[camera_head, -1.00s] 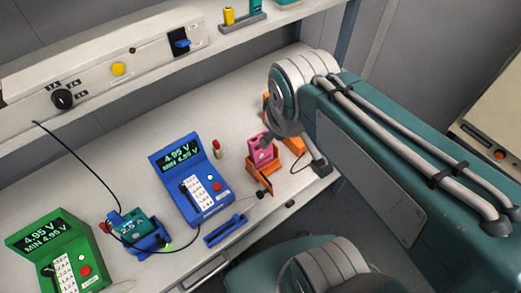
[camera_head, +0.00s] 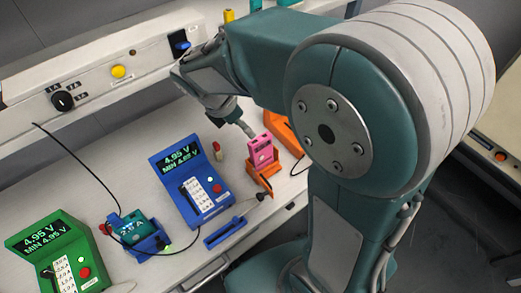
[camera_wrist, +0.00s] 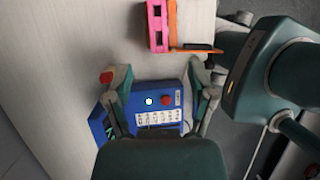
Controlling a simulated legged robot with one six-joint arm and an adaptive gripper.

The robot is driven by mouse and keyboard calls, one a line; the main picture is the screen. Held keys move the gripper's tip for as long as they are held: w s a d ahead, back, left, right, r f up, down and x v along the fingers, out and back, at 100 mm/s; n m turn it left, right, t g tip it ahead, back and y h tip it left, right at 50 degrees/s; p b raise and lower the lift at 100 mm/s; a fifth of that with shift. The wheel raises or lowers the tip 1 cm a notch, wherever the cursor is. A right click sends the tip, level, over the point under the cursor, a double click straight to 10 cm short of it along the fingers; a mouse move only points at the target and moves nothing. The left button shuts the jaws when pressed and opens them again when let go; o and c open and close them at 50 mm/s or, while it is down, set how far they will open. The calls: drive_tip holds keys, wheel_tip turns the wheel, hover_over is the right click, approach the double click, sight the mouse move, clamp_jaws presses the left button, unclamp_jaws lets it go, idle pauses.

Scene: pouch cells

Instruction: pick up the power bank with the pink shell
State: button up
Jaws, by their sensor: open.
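The power bank with the pink shell (camera_head: 262,151) stands upright in an orange holder (camera_head: 266,178) near the front edge of the bench. In the wrist view the pink power bank (camera_wrist: 157,26) and the orange holder (camera_wrist: 173,24) are at the top, beyond my fingertips. My gripper (camera_head: 246,128) hangs just behind and left of the pink power bank in the head view, apart from it. In the wrist view my gripper (camera_wrist: 160,76) has its two fingers spread wide, with nothing held between them. My arm hides part of the bench behind it.
A blue tester (camera_head: 190,185) stands left of the pink power bank, with a small red-topped item (camera_head: 217,151) between them. A teal power bank (camera_head: 133,226) in a blue cradle and a green tester (camera_head: 62,257) are farther left. A shelf runs above the bench.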

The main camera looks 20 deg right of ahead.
sight(258, 142)
drive_tip(key=x, duration=1.1)
drive_tip(key=shift+w, duration=0.15)
drive_tip(key=shift+a, duration=0.1)
clamp_jaws()
